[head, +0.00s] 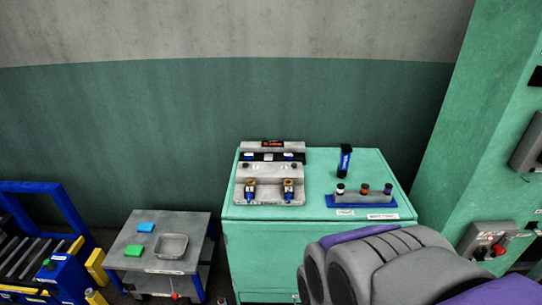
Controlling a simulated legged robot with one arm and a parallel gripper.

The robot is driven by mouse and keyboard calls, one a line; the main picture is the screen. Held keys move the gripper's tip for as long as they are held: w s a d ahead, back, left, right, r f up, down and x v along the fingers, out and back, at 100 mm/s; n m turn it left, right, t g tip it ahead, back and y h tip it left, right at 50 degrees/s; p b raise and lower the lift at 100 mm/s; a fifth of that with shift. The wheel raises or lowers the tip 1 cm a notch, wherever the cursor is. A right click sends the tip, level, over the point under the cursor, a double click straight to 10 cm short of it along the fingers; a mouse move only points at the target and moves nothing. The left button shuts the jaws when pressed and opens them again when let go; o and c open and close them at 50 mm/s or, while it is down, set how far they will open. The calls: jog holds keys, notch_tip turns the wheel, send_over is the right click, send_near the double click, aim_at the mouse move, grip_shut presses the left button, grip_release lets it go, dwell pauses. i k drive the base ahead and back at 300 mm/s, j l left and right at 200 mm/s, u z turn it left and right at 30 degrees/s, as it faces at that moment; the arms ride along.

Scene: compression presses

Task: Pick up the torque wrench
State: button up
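No torque wrench can be made out with certainty. A small upright black tool with a blue band (345,160) stands at the back right of the green cabinet (265,238). My grey and purple arm fills the lower right and covers the cabinet's front right. My gripper's fingers do not show.
A blue-framed roller conveyor (45,272) is at far left. A tall green machine (490,120) rises at right. The cabinet top's middle is clear.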

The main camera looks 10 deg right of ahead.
aim_at(347, 150)
jog(key=i+l, duration=0.15)
jog(key=i, duration=0.4)
jog(key=i+l, duration=0.1)
jog(key=i, duration=0.45)
